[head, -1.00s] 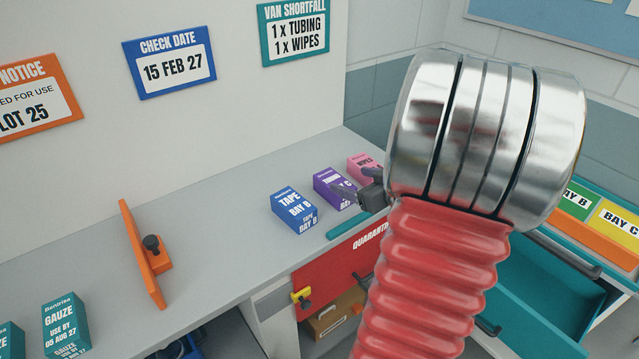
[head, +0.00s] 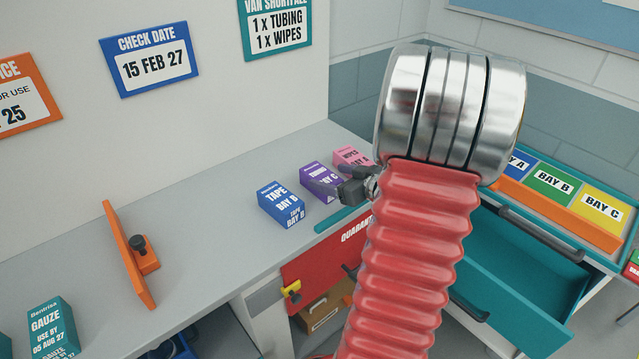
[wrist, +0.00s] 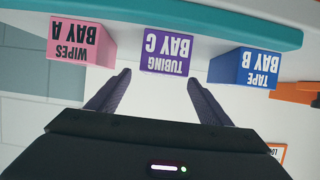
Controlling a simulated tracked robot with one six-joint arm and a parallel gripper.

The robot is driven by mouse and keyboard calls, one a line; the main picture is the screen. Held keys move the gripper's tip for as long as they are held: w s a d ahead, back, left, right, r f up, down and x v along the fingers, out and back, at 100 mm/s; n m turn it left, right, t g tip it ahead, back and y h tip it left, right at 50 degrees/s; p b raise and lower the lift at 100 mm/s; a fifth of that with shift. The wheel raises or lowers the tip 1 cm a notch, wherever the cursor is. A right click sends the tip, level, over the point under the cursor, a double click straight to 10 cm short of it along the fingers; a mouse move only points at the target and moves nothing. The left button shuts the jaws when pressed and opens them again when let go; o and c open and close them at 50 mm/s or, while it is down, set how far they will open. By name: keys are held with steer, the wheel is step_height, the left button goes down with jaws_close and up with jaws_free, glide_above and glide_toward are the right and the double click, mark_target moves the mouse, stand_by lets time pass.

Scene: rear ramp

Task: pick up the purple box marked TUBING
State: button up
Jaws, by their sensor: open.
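The purple box marked TUBING BAY C (head: 316,181) stands on the grey counter between a blue box marked TAPE BAY B (head: 281,204) and a pink box marked WIPES (head: 350,159). In the head view my gripper (head: 328,187) is in front of the purple box and partly covers it. In the wrist view the purple box (wrist: 167,50) shows upside down, ahead of my gripper (wrist: 158,82). My gripper is open and empty, its two fingers pointing to either side of the box.
The pink box (wrist: 80,42) and blue box (wrist: 244,67) flank the purple one closely. A teal strip (head: 342,220) runs along the counter edge. An orange upright plate (head: 127,255) and a teal GAUZE box (head: 53,325) stand left. An open teal drawer (head: 520,275) is at right.

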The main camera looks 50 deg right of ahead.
mark_target(322, 175)
steer(key=shift+x, duration=1.8)
steer(key=shift+w, duration=0.1)
steer(key=shift+x, duration=2.55)
steer(key=shift+c, duration=0.3)
steer(key=c, duration=1.2)
